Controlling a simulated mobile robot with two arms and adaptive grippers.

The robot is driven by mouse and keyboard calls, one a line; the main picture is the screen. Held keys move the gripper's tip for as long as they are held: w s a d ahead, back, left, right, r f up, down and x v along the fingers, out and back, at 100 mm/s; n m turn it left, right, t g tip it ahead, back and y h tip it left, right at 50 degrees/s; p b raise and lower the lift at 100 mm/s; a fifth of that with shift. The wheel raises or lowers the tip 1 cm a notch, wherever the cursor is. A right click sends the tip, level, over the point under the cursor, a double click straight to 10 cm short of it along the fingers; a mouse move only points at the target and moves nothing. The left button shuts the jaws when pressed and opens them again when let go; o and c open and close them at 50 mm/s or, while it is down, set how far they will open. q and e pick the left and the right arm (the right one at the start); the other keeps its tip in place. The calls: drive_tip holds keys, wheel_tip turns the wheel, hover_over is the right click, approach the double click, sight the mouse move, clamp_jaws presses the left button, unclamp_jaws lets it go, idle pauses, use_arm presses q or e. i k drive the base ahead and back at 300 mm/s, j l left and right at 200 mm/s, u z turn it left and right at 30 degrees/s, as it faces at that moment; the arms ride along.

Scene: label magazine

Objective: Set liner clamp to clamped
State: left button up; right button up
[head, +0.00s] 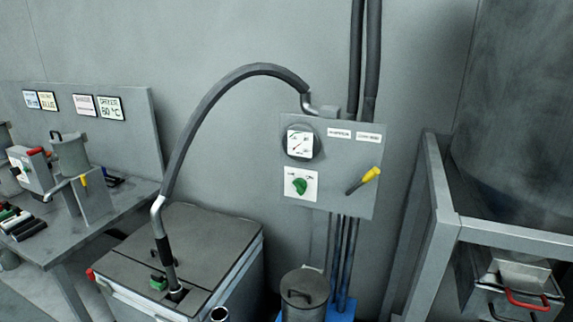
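A grey wall panel (335,170) carries a round dial gauge (300,144), a green knob (299,187) on a white plate, and a lever with a yellow grip (370,174). The lever slants, with its yellow end up to the right. Two small white labels (339,133) on the panel are too small to read. At the lower right, a red handle (527,301) sits on a metal box under a large grey vessel. I cannot tell which of these is the liner clamp, or its setting. Neither of my grippers is in view.
A grey lidded bin (190,245) stands below the panel, with a thick hose (205,100) arching from it to the panel top. A lidded canister (303,290) stands beside it. A metal frame (440,200) stands at right. A workbench (95,225) with several items is at left.

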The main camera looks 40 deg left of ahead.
sight(90, 272)
drive_tip(key=u, duration=0.5)
drive_tip(key=j+u, duration=0.1)
drive_tip(key=u, duration=0.85)
drive_tip(key=j+u, duration=0.1)
drive_tip(key=u, duration=0.9)
